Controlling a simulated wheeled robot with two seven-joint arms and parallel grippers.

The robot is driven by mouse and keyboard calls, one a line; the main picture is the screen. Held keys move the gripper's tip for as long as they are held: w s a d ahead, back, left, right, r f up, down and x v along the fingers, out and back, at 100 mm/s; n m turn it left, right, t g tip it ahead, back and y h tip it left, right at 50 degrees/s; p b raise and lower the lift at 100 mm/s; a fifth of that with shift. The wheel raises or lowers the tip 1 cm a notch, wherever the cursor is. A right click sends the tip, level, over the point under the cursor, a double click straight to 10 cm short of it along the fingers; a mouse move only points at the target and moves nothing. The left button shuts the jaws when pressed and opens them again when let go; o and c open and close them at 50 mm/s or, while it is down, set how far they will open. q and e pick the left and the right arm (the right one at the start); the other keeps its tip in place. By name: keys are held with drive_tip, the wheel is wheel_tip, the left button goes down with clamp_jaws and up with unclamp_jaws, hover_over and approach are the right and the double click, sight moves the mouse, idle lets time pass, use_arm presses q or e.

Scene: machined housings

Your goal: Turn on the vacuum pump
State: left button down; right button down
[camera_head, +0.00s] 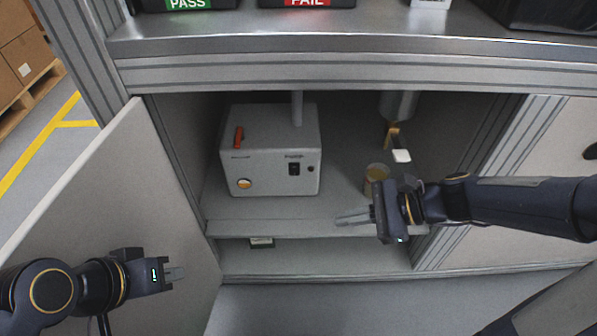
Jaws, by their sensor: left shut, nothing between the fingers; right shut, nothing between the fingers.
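The vacuum pump appears to be the grey box (270,158) on the shelf inside the open cabinet. Its front has a red lever (239,137) at upper left, a dark rocker switch (294,169), a small dark knob (311,169) and a round yellowish gauge or button (244,183). The switch position is too small to tell. My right gripper (352,219) is shut and empty, at the shelf's front edge, to the right of and below the box, apart from it. My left gripper (176,273) is shut and empty in front of the open cabinet door (120,200).
A yellowish cup (377,173) stands on the shelf behind my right gripper. A brass-coloured fitting (393,135) hangs under a grey cylinder (398,105). The worktop edge (350,72) overhangs the opening. The shelf front (270,229) bounds it below.

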drive_tip(key=w+a+f+m+t+y+p, duration=0.2)
drive_tip(key=w+f+m+t+y+p, duration=0.25)
drive_tip(key=w+m, duration=0.85)
wheel_tip(320, 180, down, 13)
drive_tip(key=w+m+t+h+p, duration=0.1)
drive_tip(key=m+t+h, duration=0.4)
drive_tip(key=m, duration=1.1)
drive_tip(key=shift+w+d+t+p, duration=0.15)
drive_tip(key=shift+t+p, duration=0.2)
drive_tip(key=shift+p, duration=0.2)
drive_tip(key=b, duration=0.2)
approach(291, 174)
drive_tip(key=s+a+x, duration=0.1)
drive_tip(key=x, duration=0.4)
drive_tip(key=shift+w+d+f+b, duration=0.1)
drive_tip(key=shift+w+b, duration=0.05)
drive_tip(key=shift+w, duration=0.25)
drive_tip(key=shift+w+d+f+b, duration=0.1)
drive_tip(key=shift+w+b, duration=0.05)
drive_tip(key=shift+w, duration=0.2)
